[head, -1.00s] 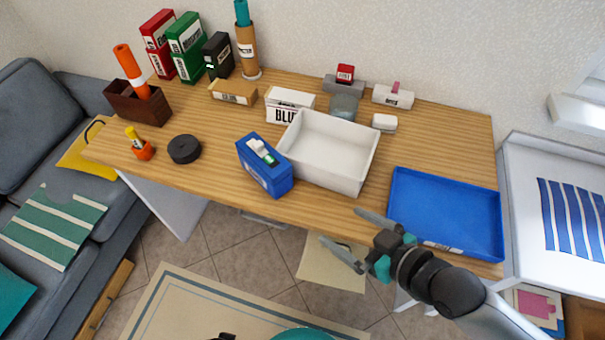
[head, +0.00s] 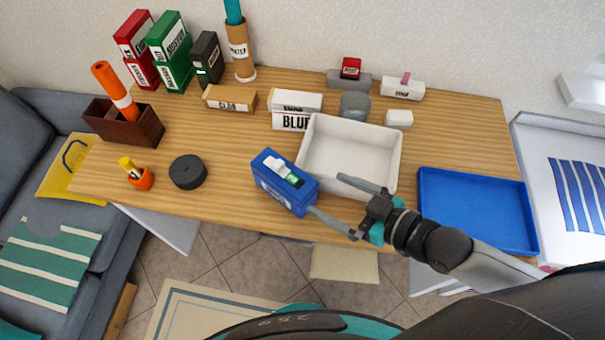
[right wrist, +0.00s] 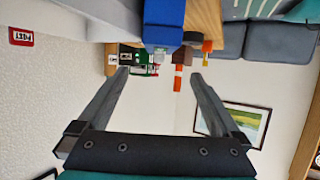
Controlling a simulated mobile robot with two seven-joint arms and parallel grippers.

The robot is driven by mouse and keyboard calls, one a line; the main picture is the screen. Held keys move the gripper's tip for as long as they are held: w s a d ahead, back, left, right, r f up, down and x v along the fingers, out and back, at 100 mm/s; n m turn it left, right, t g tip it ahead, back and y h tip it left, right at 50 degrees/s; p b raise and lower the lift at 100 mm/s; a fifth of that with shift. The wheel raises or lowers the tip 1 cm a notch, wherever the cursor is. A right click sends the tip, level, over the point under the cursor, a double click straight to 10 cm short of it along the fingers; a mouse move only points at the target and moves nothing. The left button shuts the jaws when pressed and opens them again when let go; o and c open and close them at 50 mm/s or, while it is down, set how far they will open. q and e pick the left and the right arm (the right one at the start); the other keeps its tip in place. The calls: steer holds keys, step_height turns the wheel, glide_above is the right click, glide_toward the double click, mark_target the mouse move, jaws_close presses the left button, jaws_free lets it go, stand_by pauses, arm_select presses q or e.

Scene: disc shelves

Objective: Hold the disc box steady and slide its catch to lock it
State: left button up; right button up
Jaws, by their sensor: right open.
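The blue disc box (head: 275,194) stands near the table's front edge, left of the white bin. On its top is a white catch (head: 278,169) with a green patch beside it. My right gripper (head: 326,194) is open and empty just right of the box, its fingers pointing toward it. One fingertip is close to the box's lower right corner; I cannot tell whether they touch. In the right wrist view the blue box (right wrist: 164,22) is at the top, beyond the open fingers (right wrist: 160,74). My left gripper is not in view.
The white bin (head: 397,165) stands right behind the box, and a blue tray (head: 425,215) lies further right on the table (head: 235,150). A black round disc (head: 188,172) and an orange cup (head: 141,180) stand to the left. Labelled boxes line the back.

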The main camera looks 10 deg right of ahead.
mark_target(286, 174)
steer(key=b+x, duration=0.2)
steer(key=x, duration=1.2)
steer(key=shift+w+a+f, duration=0.1)
steer(key=shift+a+f, duration=0.05)
steer(key=shift+a, duration=0.05)
steer(key=c, duration=1.5)
